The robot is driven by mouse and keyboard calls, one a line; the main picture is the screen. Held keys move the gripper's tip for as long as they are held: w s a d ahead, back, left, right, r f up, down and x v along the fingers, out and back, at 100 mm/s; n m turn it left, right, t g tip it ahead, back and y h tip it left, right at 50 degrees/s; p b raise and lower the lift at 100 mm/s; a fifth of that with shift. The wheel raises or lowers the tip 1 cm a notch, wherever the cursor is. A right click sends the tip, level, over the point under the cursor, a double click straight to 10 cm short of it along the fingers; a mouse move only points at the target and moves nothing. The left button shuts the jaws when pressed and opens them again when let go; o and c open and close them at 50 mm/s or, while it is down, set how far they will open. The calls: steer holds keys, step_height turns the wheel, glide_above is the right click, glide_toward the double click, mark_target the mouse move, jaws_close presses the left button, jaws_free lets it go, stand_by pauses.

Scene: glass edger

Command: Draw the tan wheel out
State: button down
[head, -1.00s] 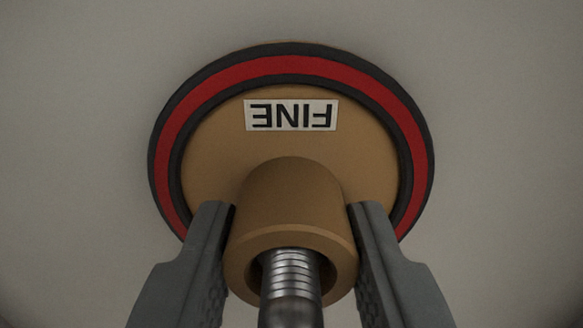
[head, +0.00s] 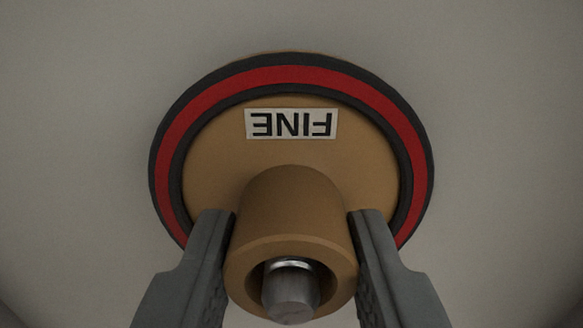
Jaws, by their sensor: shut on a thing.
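The tan wheel (head: 215,160) fills the middle of the head view. It has a dark rim with a red ring and an upside-down label that reads FINE. Its tan hub (head: 292,205) sticks out toward the camera. A metal shaft end (head: 291,292) shows inside the hub's bore and protrudes slightly from it. My gripper (head: 290,225) is shut on the hub, one grey finger on each side. The back of the wheel is hidden.
A plain grey surface (head: 500,140) surrounds the wheel on all sides in view. No other object shows near it.

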steer(key=shift+s, duration=0.1)
stand_by(0.3)
steer(key=s, duration=0.8)
steer(key=shift+s, duration=0.15)
stand_by(1.3)
steer(key=s, duration=1)
stand_by(0.8)
